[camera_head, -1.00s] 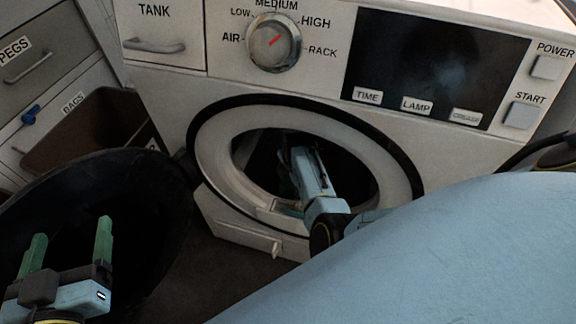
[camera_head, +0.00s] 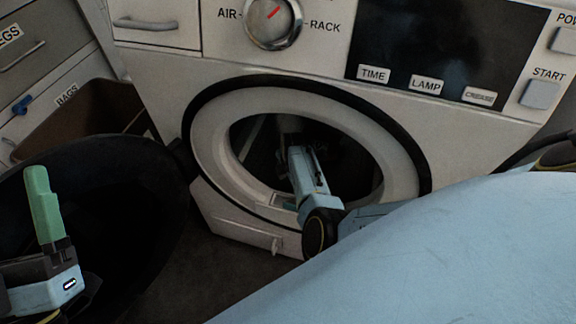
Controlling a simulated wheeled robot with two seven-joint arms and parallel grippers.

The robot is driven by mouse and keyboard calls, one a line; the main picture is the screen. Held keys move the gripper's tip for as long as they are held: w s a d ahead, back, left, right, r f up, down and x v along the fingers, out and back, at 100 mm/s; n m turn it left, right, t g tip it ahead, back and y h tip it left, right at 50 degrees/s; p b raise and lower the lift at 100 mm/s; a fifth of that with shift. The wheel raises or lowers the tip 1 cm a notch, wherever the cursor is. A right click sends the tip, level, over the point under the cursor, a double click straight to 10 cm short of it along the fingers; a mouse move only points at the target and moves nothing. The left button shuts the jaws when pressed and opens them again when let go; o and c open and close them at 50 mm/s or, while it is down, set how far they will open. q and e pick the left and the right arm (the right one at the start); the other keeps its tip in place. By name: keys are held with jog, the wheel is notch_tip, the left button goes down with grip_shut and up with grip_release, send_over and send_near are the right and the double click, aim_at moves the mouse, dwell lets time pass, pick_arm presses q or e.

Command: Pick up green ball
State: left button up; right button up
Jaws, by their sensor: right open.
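I see no green ball in this view. My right arm reaches into the round opening of the white dryer (camera_head: 155,85). My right gripper (camera_head: 289,140) is inside the dark drum (camera_head: 350,155). It is open, but its fingertips are hard to make out in the shadow, and I see nothing held. My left gripper (camera_head: 40,190) is at the lower left, with one green finger showing in front of the dark open dryer door (camera_head: 120,170).
The white door ring (camera_head: 405,185) closely surrounds my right arm. A dial (camera_head: 273,20) and a black panel (camera_head: 440,45) are above. Drawers (camera_head: 40,50) and a brown bin (camera_head: 90,115) stand at the left. Dark floor (camera_head: 215,265) shows below the dryer.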

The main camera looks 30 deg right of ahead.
jog(key=shift+w+f+b, duration=0.15)
jog(key=shift+f+b, duration=0.35)
jog(key=shift+f, duration=0.3)
pick_arm(q)
jog(key=shift+s+a+r+t+h, duration=0.15)
jog(key=shift+s+r+t, duration=0.1)
jog(key=shift+s+t, duration=0.2)
jog(key=shift+s+a+r+t+h, duration=0.15)
jog(key=shift+s+r+t, duration=0.15)
jog(key=shift+t, duration=0.25)
pick_arm(e)
jog(key=shift+c, duration=0.2)
jog(key=c, duration=1)
jog(key=shift+c, duration=0.2)
pick_arm(q)
jog(key=shift+w+d, duration=0.1)
pick_arm(e)
jog(key=shift+r, duration=0.2)
